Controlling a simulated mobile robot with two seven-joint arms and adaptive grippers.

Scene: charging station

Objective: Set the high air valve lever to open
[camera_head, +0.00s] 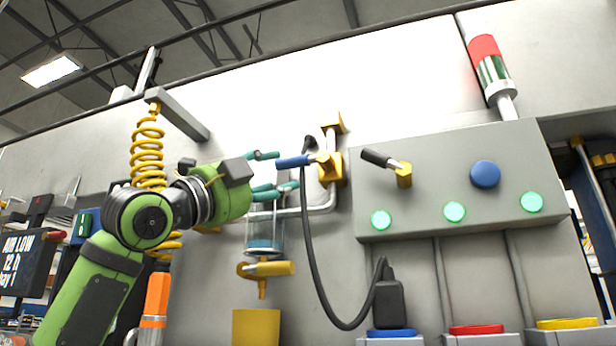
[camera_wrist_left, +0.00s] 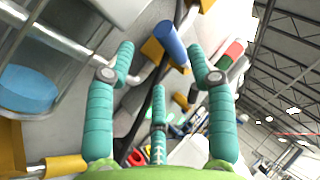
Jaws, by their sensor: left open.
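The high air valve has a blue lever (camera_head: 293,161) that sticks out to the left, about level, from a yellow valve body (camera_head: 330,167) on a grey pipe. In the wrist view the blue lever (camera_wrist_left: 171,43) is just beyond and between the teal fingertips. My left gripper (camera_head: 279,171) comes in from the left, open, with fingers above and below the lever's free end; the wrist view also shows it spread and empty (camera_wrist_left: 163,58). I cannot tell whether any finger touches the lever. My right gripper is not in view.
A grey control box (camera_head: 455,185) with a black-handled lever (camera_head: 380,159), a blue button (camera_head: 485,174) and green lights is to the right. A black cable (camera_head: 312,255) hangs close by the valve. A clear cylinder (camera_head: 263,230) and a lower yellow valve (camera_head: 268,268) are below the gripper.

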